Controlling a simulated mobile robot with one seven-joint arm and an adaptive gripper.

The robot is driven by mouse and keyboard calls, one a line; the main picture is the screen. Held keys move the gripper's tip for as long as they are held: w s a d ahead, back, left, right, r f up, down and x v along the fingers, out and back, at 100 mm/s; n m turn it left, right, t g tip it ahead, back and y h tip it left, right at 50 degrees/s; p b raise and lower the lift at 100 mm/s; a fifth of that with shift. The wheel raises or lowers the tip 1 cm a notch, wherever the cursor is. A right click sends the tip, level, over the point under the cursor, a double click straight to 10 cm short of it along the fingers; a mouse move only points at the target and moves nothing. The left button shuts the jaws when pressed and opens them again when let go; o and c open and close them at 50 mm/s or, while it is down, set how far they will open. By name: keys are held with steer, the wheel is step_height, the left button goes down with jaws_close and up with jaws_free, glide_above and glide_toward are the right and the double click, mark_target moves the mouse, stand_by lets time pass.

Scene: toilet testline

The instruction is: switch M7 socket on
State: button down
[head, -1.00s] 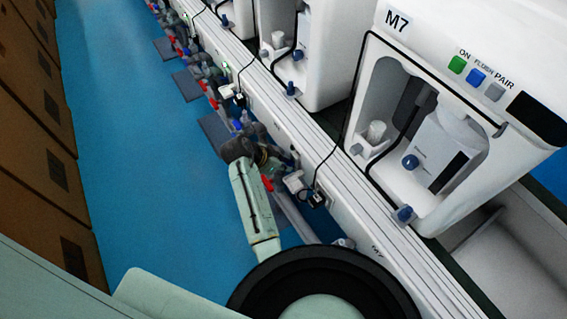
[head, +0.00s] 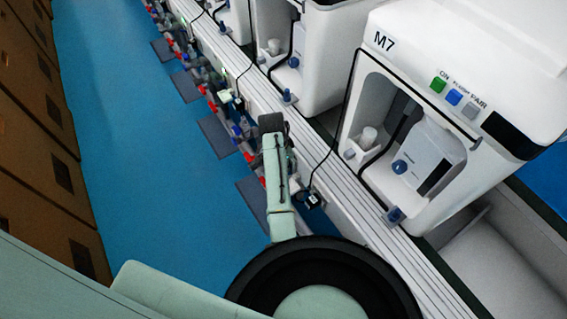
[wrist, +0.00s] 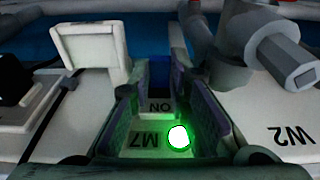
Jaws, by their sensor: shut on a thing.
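The M7 socket shows in the wrist view as a white plate (wrist: 150,138) marked "M7" and "ON", seen upside down. A round green light (wrist: 178,137) glows on it. My gripper (wrist: 159,85) reaches over this plate with one finger on each side of the "ON" mark. It is shut on the switch part, which is mostly hidden between the fingers. In the head view my arm is stretched along the rail, and the fingers cannot be made out. The white M7 machine (head: 405,130) stands to the right, with green, blue and grey buttons on top.
In the wrist view a raised white cover (wrist: 92,45) and a black plug (wrist: 15,82) are at left. Brown cabinets (head: 40,140) line the left; blue floor (head: 130,150) between is clear.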

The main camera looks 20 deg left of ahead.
steer(key=c, duration=1.8)
jaws_free()
step_height(320, 180, up, 12)
steer(key=s+a, duration=0.1)
steer(key=shift+s, duration=0.3)
steer(key=shift+a+f, duration=0.1)
